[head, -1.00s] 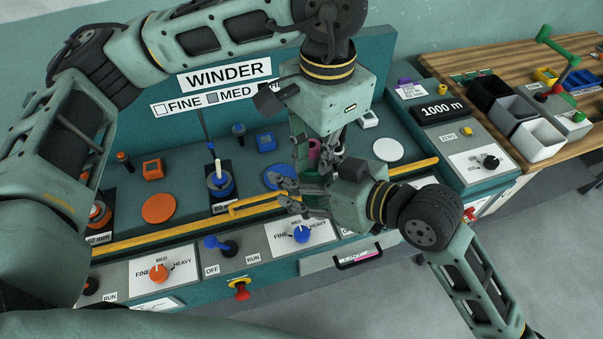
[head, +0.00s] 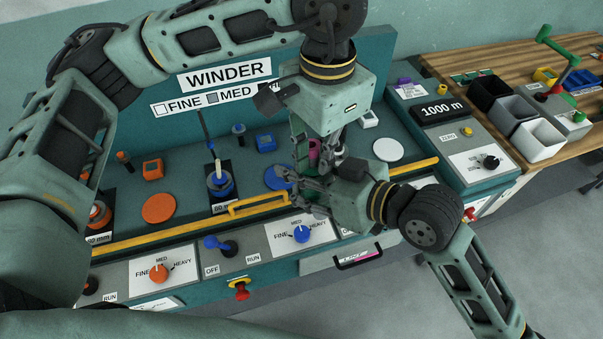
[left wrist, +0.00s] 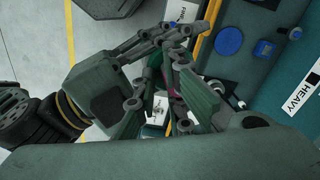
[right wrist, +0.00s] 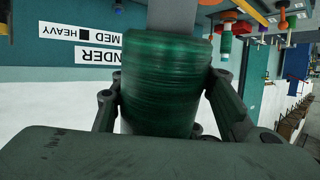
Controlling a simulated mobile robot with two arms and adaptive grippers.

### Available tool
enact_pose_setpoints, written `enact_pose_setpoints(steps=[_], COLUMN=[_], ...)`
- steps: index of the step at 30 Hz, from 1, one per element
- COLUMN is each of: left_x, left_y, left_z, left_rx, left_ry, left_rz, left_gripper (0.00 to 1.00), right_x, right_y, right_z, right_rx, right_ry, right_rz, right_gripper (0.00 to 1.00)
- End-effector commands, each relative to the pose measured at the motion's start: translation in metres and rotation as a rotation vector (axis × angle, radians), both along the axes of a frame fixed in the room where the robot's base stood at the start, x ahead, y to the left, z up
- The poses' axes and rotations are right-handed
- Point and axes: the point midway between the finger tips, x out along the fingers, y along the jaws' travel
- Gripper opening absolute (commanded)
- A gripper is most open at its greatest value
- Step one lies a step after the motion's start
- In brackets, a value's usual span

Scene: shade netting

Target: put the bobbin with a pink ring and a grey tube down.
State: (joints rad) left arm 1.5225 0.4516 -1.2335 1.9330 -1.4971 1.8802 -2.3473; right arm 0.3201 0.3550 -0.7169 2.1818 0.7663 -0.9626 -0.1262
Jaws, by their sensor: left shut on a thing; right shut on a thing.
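Fingers hide most of the bobbin.
The teal winder bench (head: 130,185) lies below, with an orange disc (head: 158,208), a blue disc (head: 279,177) and a white disc (head: 388,149). A yellow rail (head: 150,238) runs along its front. Black, grey and white bins (head: 538,138) stand on the wooden table at right.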

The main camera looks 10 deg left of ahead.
Motion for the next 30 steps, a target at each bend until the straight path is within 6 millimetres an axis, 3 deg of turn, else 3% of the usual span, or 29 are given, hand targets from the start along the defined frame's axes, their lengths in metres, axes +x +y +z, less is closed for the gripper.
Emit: enact_pose_setpoints(steps=[7,8,15,30], left_x=[0.0003,0.0003,0.0001,-0.0010], left_y=[0.0005,0.0005,0.0006,-0.0002], left_z=[0.0001,0.0002,-0.0001,-0.0005], left_rx=[0.002,0.003,0.003,0.002], left_ry=[-0.002,-0.001,-0.001,0.002], left_rz=[-0.004,-0.004,-0.004,-0.006], left_gripper=[0.00,0.10,0.31,0.32], right_x=[-0.0017,-0.0016,-0.0014,-0.0005], right_y=[0.0008,0.0010,0.0009,0.0005], right_z=[0.0001,0.0009,0.0008,0.0009], right_rx=[-0.002,-0.001,-0.002,-0.001], right_ry=[-0.003,-0.004,-0.004,-0.005], right_rz=[0.006,0.006,0.005,0.003], right_gripper=[0.00,0.00,0.00,0.00])
